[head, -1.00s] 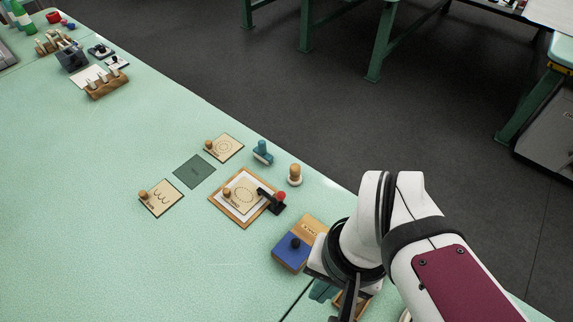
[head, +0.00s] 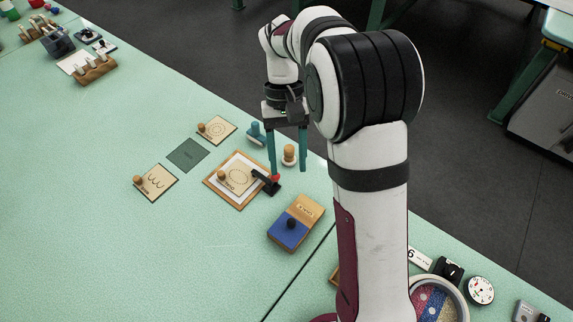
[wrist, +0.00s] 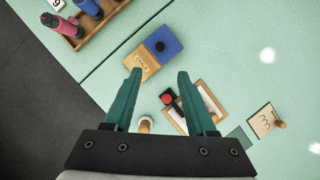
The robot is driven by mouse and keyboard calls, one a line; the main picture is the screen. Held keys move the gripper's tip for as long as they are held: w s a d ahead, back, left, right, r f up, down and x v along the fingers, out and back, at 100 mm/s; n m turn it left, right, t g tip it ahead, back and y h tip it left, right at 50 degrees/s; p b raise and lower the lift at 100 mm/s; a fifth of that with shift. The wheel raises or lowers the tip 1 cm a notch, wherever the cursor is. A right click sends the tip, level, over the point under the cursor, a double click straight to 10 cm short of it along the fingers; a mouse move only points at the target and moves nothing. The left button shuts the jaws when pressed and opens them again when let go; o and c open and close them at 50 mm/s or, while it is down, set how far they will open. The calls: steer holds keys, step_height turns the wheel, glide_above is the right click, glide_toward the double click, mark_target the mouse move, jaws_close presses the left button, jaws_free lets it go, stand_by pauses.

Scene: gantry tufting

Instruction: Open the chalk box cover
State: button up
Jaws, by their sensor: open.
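The chalk box (head: 305,209) is a wooden box with a label on its bare wood end. Its blue cover (head: 283,237) has a black knob and lies over the near-left half. In the wrist view, the chalk box's wooden end (wrist: 143,62) and blue cover (wrist: 165,42) appear beyond the fingertips, the knob on the blue. My gripper (head: 288,171) is open and empty, its two teal fingers pointing down, raised near the table's far edge and apart from the box. The open gripper also shows in the wrist view (wrist: 160,74).
A framed card (head: 211,184) with a red-knobbed black tool (head: 267,181) lies left of the box. A wooden peg (head: 289,160) and a teal stamp (head: 255,133) stand near the gripper. A round tray (head: 463,300) is at lower right.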

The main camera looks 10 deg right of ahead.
mark_target(291, 221)
steer(key=x, duration=1.4)
steer(key=shift+s+f, duration=0.15)
steer(key=shift+f, duration=0.2)
jaws_close()
stand_by(0.4)
